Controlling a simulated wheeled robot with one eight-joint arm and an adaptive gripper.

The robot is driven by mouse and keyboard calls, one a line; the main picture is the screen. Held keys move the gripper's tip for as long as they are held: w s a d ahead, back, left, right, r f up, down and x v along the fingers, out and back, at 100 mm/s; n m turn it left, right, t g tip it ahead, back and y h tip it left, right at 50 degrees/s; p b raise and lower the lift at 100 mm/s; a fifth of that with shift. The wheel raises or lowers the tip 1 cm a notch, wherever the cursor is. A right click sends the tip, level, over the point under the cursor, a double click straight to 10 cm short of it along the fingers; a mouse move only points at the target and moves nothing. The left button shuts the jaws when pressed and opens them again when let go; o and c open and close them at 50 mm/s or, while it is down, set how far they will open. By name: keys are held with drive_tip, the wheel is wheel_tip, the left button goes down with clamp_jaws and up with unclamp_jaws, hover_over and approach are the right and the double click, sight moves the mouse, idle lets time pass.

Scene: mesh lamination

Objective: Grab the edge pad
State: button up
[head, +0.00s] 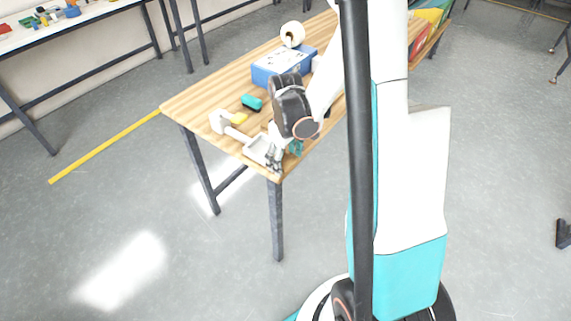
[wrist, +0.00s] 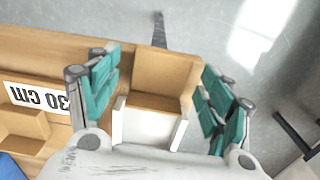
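A small pale piece with raised side walls, which looks like the edge pad (wrist: 147,126), lies between my fingers in the wrist view. In the head view a pale grey-white piece (head: 257,146) sits at the near corner of the wooden table (head: 183,101). My gripper (head: 274,160) is low over that corner, pointing down. In the wrist view my gripper (wrist: 160,100) has its teal-padded fingers spread, one on each side of the pale piece, with gaps showing. The near end of the piece is hidden behind my gripper's body.
A "30 cm" label (wrist: 38,98) shows on wood at left. Open floor lies beyond the table edge.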

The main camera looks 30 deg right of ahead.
drive_tip(key=c, duration=0.9)
drive_tip(key=shift+r, duration=0.1)
drive_tip(key=shift+c, duration=0.2)
